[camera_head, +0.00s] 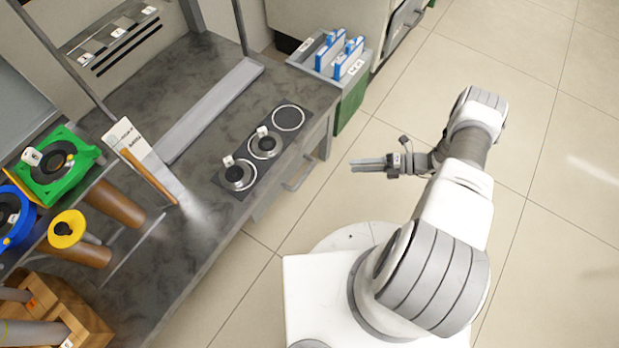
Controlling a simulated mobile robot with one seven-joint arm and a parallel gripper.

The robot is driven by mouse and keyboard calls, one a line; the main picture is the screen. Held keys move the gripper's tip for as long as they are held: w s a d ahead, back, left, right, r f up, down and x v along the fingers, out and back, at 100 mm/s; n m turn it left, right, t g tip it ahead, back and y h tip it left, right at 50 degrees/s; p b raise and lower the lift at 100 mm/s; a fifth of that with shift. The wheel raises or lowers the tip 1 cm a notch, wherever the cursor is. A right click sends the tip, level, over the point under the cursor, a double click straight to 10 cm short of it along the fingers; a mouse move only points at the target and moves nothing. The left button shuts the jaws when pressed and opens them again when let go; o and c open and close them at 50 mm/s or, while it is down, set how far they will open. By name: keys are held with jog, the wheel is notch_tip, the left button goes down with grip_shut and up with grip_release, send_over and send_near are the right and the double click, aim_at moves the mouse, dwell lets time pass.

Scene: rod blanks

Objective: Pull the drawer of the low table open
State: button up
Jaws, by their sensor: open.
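The low table (215,75) has a dark grey mottled top and fills the left of the view. Its drawer front (268,203) is on the right side under the top edge, seen steeply from above, and looks closed. A thin grey bar handle (299,178) stands out from it. My gripper (355,164) is open and empty over the floor, to the right of the handle and apart from it. Its fingers point left toward the table. The small gap between the fingers is hard to make out from here.
A black plate with round holders (239,175) lies on the tabletop above the drawer. A grey-green bin with blue items (348,57) stands beyond the table's far corner. Spools, brown cylinders and a wooden rack (85,318) crowd the left. Tiled floor (560,120) is clear on the right.

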notch_tip(320, 180, down, 5)
jog(key=s+m+t, duration=0.1)
jog(key=s+m, duration=0.1)
jog(key=m, duration=0.1)
jog(key=b, duration=0.3)
send_near(305, 175)
jog(key=shift+t, duration=0.3)
jog(key=x, duration=0.7)
jog(key=f+x, duration=0.1)
jog(key=x, duration=0.2)
jog(key=shift+s+a, duration=0.1)
jog(key=shift+s, duration=0.1)
grip_shut()
